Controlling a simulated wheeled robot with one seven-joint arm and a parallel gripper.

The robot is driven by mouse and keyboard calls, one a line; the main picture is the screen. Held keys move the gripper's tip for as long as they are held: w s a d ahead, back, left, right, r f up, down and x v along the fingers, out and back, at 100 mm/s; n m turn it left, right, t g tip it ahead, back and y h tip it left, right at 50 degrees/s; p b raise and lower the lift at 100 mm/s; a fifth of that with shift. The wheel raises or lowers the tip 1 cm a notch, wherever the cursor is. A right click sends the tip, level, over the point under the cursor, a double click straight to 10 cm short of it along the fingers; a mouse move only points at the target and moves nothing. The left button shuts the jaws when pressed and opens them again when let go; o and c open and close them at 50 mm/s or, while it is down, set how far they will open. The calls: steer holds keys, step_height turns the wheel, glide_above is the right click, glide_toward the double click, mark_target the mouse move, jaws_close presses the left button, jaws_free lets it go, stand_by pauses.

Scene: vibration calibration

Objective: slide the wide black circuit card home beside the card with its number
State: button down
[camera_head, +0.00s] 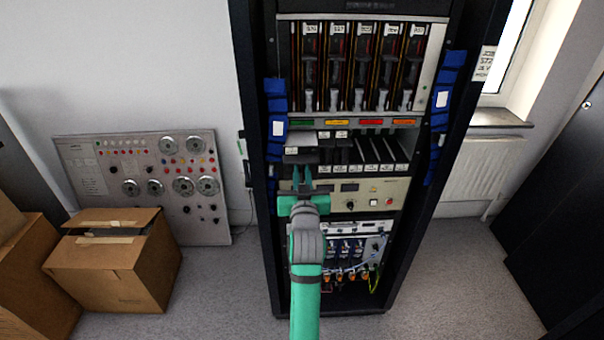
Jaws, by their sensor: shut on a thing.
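My green gripper (302,178) reaches up to the left end of the card row in the rack, its two fingers pointing into the bay. It is shut on the wide black circuit card (301,157), which sticks out at the left of the bay with a pale edge or label at its front. Several black cards with white number labels (372,167) stand upright side by side to its right. The numbers are too small to read. How far the held card sits in its slot is hidden.
The black rack (257,210) frames the bay, with blue cable bundles (276,120) at its sides. A beige panel (385,192) with knobs lies just below the cards. A strip of coloured labels (337,123) runs above. Cardboard boxes (115,260) stand at left.

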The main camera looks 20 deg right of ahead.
steer(key=shift+x, duration=4.55)
steer(key=c, duration=1.7)
jaws_free()
steer(key=shift+w, duration=0.1)
steer(key=shift+o, duration=0.2)
steer(key=shift+f, duration=0.1)
steer(key=shift+f, duration=0.6)
steer(key=shift+s, duration=0.25)
steer(key=shift+v, duration=2.3)
